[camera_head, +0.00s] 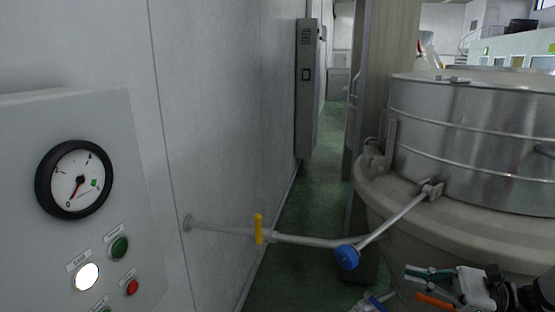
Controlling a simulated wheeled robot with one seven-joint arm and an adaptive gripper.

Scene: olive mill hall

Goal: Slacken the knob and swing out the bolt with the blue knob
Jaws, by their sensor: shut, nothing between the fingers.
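A round blue knob (347,257) shows low in the middle of the head view. A pale rod (395,218) slopes from beside it up to a metal bracket (432,190) on the rim of a large steel vessel (460,140). A smaller blue part (376,301) shows at the bottom edge, partly cut off; I cannot tell what it belongs to. My gripper (412,284), with teal and orange parts, is at the lower right, in front of the vessel. It is shut and empty, to the right of and a little below the blue knob, apart from it.
A grey panel (135,140) with a gauge and several buttons stands at left. A pipe (215,229) with a yellow lever (259,229) comes from the wall towards the knob. A beige column (385,70) stands behind. Green floor (315,200) is open between wall and vessel.

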